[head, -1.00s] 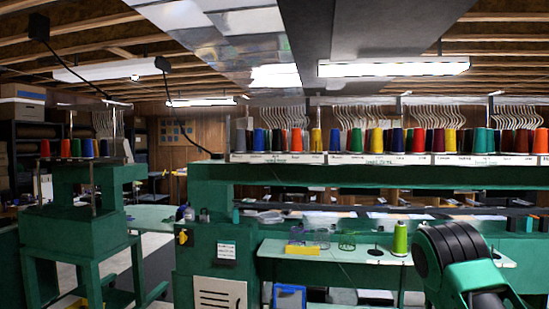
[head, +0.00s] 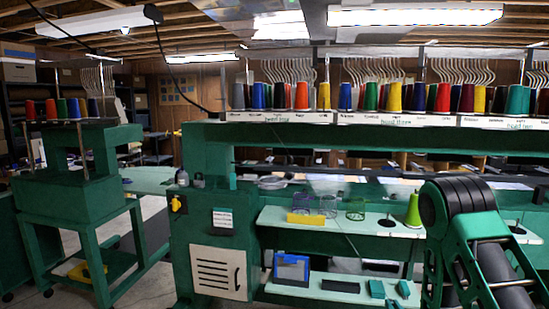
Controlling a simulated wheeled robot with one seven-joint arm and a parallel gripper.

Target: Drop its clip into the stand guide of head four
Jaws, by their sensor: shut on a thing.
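A long rack of coloured thread cones (head: 300,96) runs along the top of the green machine, with white label strips (head: 279,117) below it. The lettering is tiny; the left strip may read head four, but I cannot be sure. A lime-green thread cone (head: 413,211) stands upright on the pale table under the machine. A thin line, possibly thread, hangs across the front of the machine. I cannot make out the clip or a stand guide. My arm shows at the right, but my gripper is outside the view.
The pale table (head: 280,217) carries a yellow box (head: 305,218) and wire baskets (head: 356,207). A lower shelf (head: 340,290) holds a blue bin (head: 291,268) and small green blocks (head: 376,289). A separate green machine (head: 85,175) stands left, with open floor beside it.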

